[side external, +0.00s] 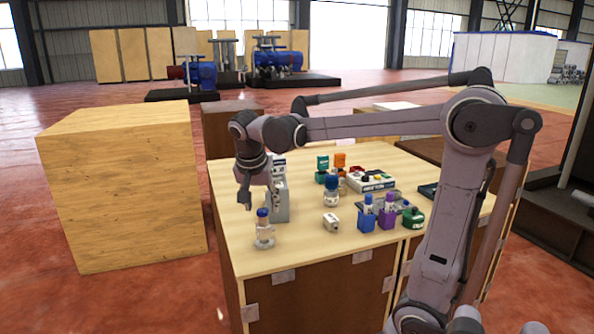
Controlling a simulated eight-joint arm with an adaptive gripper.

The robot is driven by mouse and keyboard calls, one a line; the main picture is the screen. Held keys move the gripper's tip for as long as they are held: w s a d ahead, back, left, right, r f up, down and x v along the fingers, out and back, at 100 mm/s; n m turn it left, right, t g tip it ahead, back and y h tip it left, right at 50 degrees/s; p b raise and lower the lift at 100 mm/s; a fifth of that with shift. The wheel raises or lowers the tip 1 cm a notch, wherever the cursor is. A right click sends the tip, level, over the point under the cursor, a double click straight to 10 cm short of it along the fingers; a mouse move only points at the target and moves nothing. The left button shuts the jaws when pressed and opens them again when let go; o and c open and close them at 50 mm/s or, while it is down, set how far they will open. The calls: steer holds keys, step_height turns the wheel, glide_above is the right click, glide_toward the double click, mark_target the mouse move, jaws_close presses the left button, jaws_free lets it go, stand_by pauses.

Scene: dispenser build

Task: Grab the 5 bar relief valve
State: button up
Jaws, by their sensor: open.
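My gripper (244,203) is open and points down over the far left part of the table, with nothing seen between its fingers. Just in front of it stands a small clear-and-white fitting with a blue cap (264,229), upright near the table's left front edge. Another blue-topped fitting (331,190) stands near the table's middle. Labels are too small to read, so I cannot tell which part is the 5 bar relief valve. A grey-white upright unit (280,203) stands right beside my gripper, partly hidden by it and my wrist.
The wooden table (300,256) also holds a small white block (331,222), a blue holder (366,220), a purple holder (387,217), a green part (413,218) and a white box (372,181). A large wooden crate (125,190) stands left of the table.

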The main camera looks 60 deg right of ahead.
mark_target(262, 211)
steer(key=shift+x, duration=2.35)
steer(key=shift+w, duration=0.1)
steer(key=shift+c, duration=0.3)
jaws_close()
